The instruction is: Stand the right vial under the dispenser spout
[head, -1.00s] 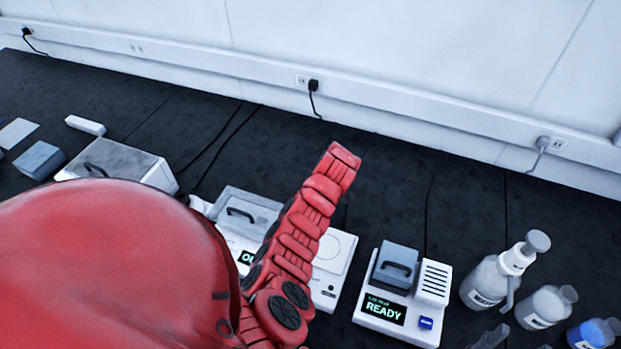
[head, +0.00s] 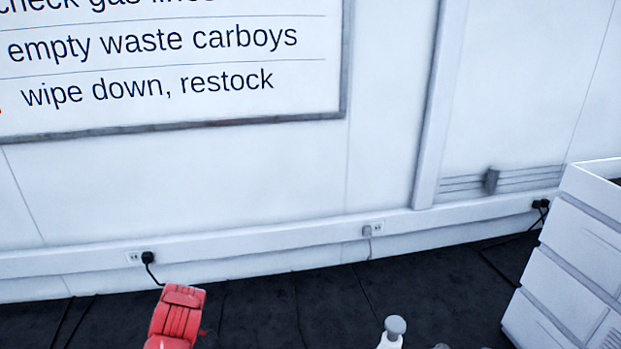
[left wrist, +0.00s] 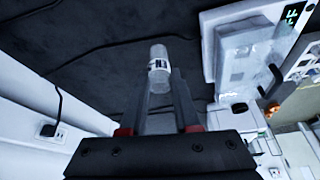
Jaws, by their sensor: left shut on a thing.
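In the left wrist view my left gripper (left wrist: 160,92) is shut on a small clear vial (left wrist: 158,62) with a white label. The vial sticks out beyond the fingertips, above the dark bench. I cannot tell from this view whether it is the right vial. My right gripper is not in view.
The dark bench (head: 330,300) runs along the white wall. A white drawer unit (head: 575,265) stands at the right. In the left wrist view a white instrument with a green display (left wrist: 291,14) is at the upper right. Wall sockets and black cables lie behind.

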